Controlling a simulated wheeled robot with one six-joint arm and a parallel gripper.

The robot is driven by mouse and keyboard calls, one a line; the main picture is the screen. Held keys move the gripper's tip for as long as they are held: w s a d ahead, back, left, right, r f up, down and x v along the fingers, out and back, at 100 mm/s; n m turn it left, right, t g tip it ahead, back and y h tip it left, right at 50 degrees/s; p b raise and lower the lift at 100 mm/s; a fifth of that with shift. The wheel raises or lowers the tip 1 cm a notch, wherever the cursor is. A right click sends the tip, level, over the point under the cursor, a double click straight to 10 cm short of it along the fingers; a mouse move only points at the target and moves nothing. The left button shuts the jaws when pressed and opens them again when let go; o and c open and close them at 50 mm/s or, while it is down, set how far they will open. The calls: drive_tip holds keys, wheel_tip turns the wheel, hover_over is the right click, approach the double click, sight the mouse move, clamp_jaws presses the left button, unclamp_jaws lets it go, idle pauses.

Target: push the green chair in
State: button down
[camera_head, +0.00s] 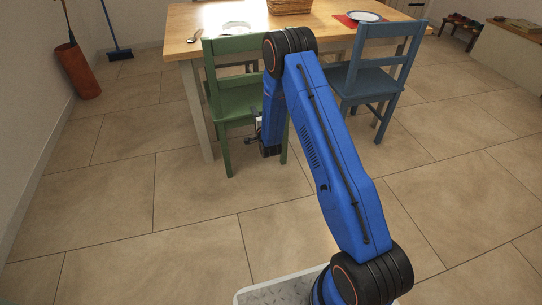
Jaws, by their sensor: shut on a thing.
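The green chair (235,105) stands at the near side of the wooden table (186,51), left of the middle of the head view. Its backrest faces me, and my blue arm hides part of its right side. My gripper (255,136) is low at the chair's right part, near seat height, partly hidden behind my own arm. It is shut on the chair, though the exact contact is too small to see.
A blue chair (368,72) stands just right of the green one. A low bench (512,52) is at the right. The tiled floor (130,200) in front is clear.

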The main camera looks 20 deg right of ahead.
drive_tip(key=c, duration=1.5)
unclamp_jaws()
drive_tip(key=shift+s, duration=0.1)
drive_tip(key=s, duration=1.2)
drive_tip(key=shift+d, duration=0.25)
